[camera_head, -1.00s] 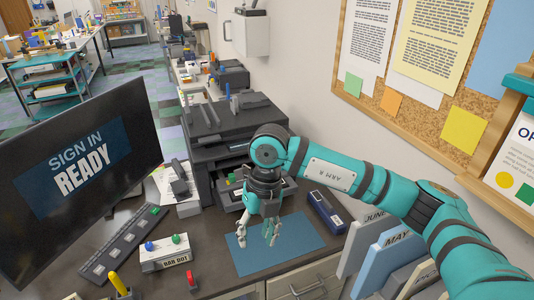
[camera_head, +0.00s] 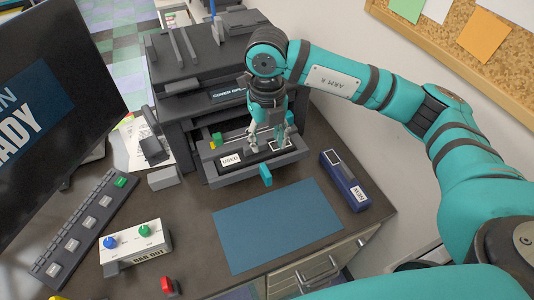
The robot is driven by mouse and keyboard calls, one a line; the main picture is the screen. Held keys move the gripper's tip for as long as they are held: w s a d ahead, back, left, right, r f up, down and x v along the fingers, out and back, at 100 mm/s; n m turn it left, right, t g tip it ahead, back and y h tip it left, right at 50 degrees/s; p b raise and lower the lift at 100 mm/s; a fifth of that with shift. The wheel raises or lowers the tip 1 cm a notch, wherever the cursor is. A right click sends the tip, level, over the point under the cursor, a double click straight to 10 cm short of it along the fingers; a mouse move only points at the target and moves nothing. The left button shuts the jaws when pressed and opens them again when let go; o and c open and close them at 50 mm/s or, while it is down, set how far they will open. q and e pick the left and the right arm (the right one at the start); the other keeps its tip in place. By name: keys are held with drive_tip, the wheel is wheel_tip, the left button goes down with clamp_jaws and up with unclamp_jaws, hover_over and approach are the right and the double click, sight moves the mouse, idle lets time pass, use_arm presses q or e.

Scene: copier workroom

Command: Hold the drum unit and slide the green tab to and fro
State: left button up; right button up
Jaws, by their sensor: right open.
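A dark drum unit with a white label (camera_head: 231,160) lies in the pulled-out tray (camera_head: 255,171) of the copier. The label appears to read "USED". A second, dark blue drum unit (camera_head: 345,181), labelled "NEW", lies on the counter right of the blue mat. My right gripper (camera_head: 266,146) points down, open, over the drum unit in the tray. Contact cannot be made out. My left gripper is not in view.
The copier body (camera_head: 205,90) stands behind the tray, and a teal tab (camera_head: 265,175) sticks out at the tray's front. The blue mat (camera_head: 278,225) is bare. A control box (camera_head: 136,246), a key strip (camera_head: 85,225) and a monitor (camera_head: 50,100) stand left.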

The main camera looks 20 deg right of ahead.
drive_tip(key=p, duration=0.1)
hover_over(267, 174)
drive_tip(key=f, duration=0.4)
drive_tip(key=shift+s+f, duration=0.2)
drive_tip(key=shift+f, duration=0.05)
drive_tip(key=f+p, duration=0.2)
drive_tip(key=f, duration=0.8)
drive_tip(key=shift+w+f, duration=0.2)
drive_tip(key=shift+d+f, duration=0.1)
drive_tip(key=shift+f, duration=0.5)
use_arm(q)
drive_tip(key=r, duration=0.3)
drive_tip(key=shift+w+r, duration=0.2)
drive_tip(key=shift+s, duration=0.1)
use_arm(e)
clamp_jaws()
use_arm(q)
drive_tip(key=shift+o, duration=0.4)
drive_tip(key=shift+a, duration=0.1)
